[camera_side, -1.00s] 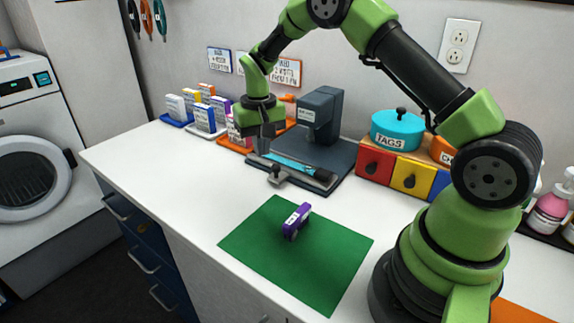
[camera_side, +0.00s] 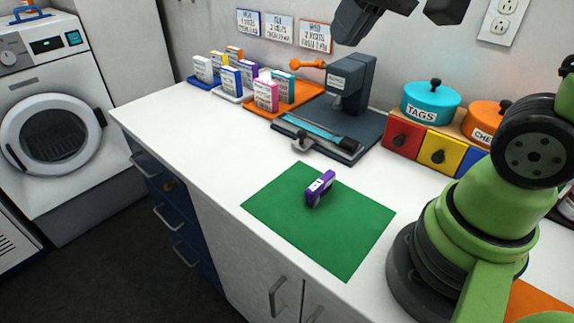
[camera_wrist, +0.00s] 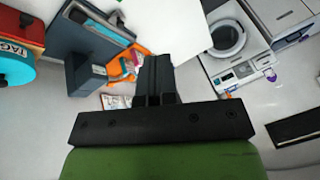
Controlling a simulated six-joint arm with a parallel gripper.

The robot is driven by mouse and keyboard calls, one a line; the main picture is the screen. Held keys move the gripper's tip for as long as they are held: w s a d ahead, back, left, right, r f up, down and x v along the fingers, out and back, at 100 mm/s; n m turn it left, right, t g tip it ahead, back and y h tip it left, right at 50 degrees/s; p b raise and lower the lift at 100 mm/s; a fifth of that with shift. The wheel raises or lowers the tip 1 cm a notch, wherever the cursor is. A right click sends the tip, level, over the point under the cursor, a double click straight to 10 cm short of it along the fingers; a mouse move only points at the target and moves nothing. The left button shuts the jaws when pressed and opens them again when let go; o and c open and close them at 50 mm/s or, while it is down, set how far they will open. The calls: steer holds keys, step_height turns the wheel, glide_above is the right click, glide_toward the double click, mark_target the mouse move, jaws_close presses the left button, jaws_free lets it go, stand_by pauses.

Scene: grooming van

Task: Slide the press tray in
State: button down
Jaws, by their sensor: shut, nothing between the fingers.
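The dark grey press (camera_side: 352,84) stands on its base plate at the back of the white counter. Its press tray (camera_side: 322,133), with a teal strip and a grey handle (camera_side: 302,144) at the front, lies along the front of that base. I cannot tell how far in it sits. In the wrist view the press (camera_wrist: 84,72) and the tray (camera_wrist: 103,24) are at upper left. My gripper (camera_wrist: 155,62) is shut and empty, apart from the tray. In the side view only dark parts of my arm's end show at the top edge.
A purple clip-like item (camera_side: 319,188) stands on a green mat (camera_side: 340,235). Several small boxes stand on blue, white and orange trays (camera_side: 292,101) at left. Teal (camera_side: 430,103) and orange pots sit on coloured drawers (camera_side: 404,140) at right. The counter's front left is clear.

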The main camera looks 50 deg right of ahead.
steer(key=c, duration=1.8)
jaws_free()
steer(key=s, duration=0.2)
steer(key=s+a+t, duration=0.1)
steer(key=s, duration=0.2)
steer(key=s+t, duration=0.1)
steer(key=s, duration=0.1)
steer(key=shift+s+a+f+y, duration=0.1)
steer(key=shift+s+a+y, duration=0.2)
steer(key=shift+y, duration=0.1)
steer(key=shift+c, duration=0.2)
steer(key=o, duration=0.4)
steer(key=shift+s+n, duration=0.1)
steer(key=shift+n, duration=0.2)
steer(key=shift+c, duration=0.2)
steer(key=o, duration=0.4)
steer(key=shift+w, duration=0.35)
steer(key=shift+o, duration=0.8)
steer(key=w+d+n+g, duration=0.2)
steer(key=w+n, duration=0.1)
steer(key=w, duration=0.4)
steer(key=shift+r+h, duration=0.4)
steer(key=n+g+h, duration=0.1)
steer(key=n+g, duration=0.4)
steer(key=n, duration=0.5)
glide_above(302, 132)
step_height(302, 132, down, 18)
step_height(302, 132, down, 10)
steer(key=shift+f, duration=0.25)
